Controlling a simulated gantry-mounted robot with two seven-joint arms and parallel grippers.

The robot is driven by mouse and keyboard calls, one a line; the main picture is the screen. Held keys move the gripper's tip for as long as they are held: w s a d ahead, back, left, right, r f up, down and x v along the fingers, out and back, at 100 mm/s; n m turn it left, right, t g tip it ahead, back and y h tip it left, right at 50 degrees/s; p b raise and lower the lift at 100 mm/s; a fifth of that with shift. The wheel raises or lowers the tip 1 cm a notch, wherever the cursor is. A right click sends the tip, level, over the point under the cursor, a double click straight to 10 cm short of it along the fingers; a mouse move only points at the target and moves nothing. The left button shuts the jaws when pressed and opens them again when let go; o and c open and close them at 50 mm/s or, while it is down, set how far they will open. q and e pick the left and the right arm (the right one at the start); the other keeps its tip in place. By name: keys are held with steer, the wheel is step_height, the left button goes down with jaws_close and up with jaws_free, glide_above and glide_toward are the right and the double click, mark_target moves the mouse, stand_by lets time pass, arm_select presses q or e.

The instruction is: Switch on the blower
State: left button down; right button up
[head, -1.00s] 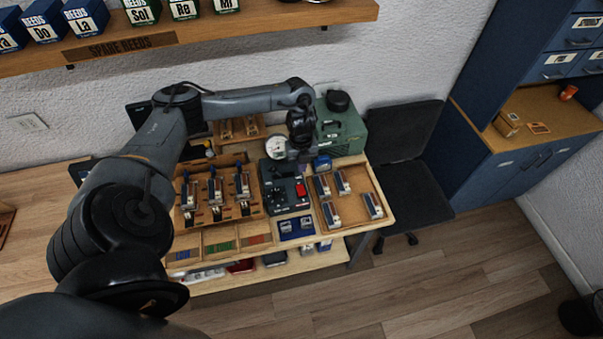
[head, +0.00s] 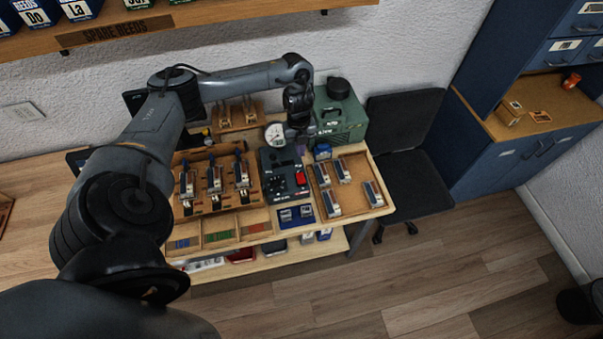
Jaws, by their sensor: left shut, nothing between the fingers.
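A green housing (head: 346,116), which looks like the blower, stands at the back right of the workbench, with a black round cap (head: 338,88) on top. In front of it is a dark control panel (head: 277,187) with several knobs and a red switch (head: 300,178); I cannot tell the switch's position. A round white gauge (head: 275,134) stands behind the panel. My left gripper (head: 301,147) is shut and empty, pointing down above the back of the panel, between gauge and green housing. Its fingertips are small and dark here. My right gripper is not in view.
A wooden rack of reed parts (head: 213,205) lies left of the panel, and a wooden tray (head: 349,208) with several blocks lies right. A blue small box (head: 322,151) sits close to my gripper. A black chair (head: 407,155) stands right of the bench.

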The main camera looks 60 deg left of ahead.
arm_select(q)
steer(key=shift+f, duration=0.15)
glide_toward(302, 181)
steer(key=f, duration=0.6)
steer(key=shift+s+d+f+p, duration=0.15)
steer(key=shift+d+p, duration=0.25)
steer(key=shift+f, duration=0.25)
